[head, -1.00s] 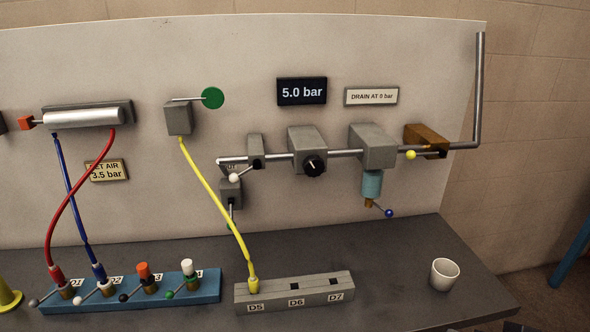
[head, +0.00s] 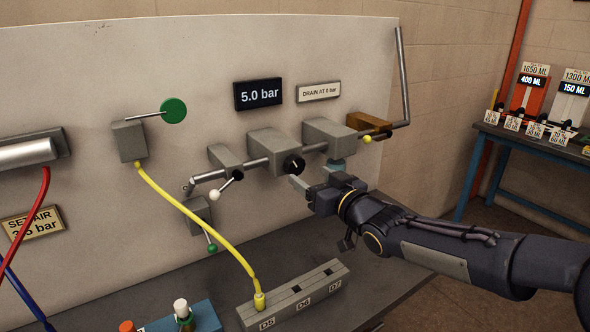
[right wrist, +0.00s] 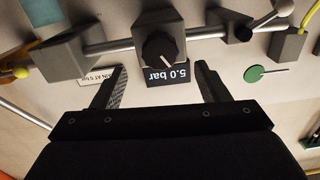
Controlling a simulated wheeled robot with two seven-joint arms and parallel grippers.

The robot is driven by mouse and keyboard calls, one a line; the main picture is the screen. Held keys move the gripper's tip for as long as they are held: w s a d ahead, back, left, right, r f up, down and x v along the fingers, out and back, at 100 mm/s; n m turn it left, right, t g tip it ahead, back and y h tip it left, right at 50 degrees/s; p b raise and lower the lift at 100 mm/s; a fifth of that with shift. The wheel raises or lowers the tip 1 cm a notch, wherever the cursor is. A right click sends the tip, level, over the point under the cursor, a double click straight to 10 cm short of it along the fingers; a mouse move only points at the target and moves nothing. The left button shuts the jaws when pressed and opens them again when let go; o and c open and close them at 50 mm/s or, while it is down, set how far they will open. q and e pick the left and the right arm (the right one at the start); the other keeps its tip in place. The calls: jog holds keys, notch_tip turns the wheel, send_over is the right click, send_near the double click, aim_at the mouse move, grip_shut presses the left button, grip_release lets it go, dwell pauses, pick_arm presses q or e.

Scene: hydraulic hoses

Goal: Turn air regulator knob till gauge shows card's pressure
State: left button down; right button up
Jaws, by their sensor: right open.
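The air regulator is a grey block (head: 265,143) on a horizontal pipe, with a round black knob (head: 293,165) bearing a white pointer mark. The dark gauge display (head: 259,95) above it reads 5.0 bar. The card (head: 32,223) at the left reads SET AIR 3.5 bar, partly covered by a hose. My right gripper (head: 313,181) is open and empty, just in front of and below the knob. In the right wrist view, the knob (right wrist: 160,48) lies ahead, between and beyond the open fingers, apart from them. My left gripper is out of view.
A DRAIN AT 0 bar sign (head: 318,91) hangs beside the display. A grey block (head: 328,136) and a yellow-tipped lever (head: 367,139) are right of the knob; a white-tipped lever (head: 215,195) is left. A yellow hose (head: 205,218) runs to the D5–D7 block (head: 297,297).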

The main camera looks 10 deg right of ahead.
aim_at(297, 167)
jog(key=x, duration=0.4)
jog(key=shift+a+p, duration=0.15)
jog(key=shift+p, duration=0.25)
jog(key=shift+w+a, duration=0.1)
jog(key=shift+w, duration=0.5)
jog(key=c, duration=1)
